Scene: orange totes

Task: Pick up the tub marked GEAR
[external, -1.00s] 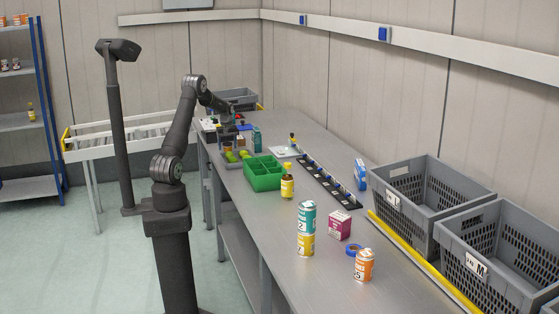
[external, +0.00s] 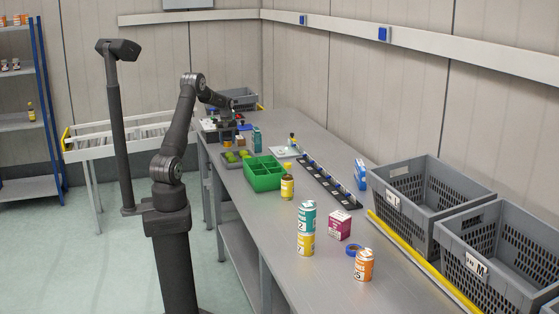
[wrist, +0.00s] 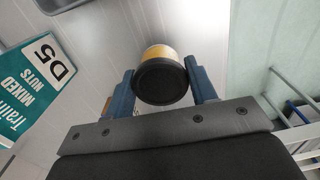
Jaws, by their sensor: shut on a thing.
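A small round tub (wrist: 160,82) with a black lid and a yellow-orange body is between the two blue fingers of my gripper (wrist: 164,88) in the wrist view. The fingers are shut on it, one at each side. Its black lid faces the camera, and no GEAR marking can be read from here. In the external view my gripper (external: 228,122) is over the far end of the bench, and the tub is too small and covered there to make out clearly.
A teal mixed-nuts box (wrist: 32,88) stands close at the left in the wrist view; it also shows in the external view (external: 257,140). Grey crates (external: 425,195) line the right side.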

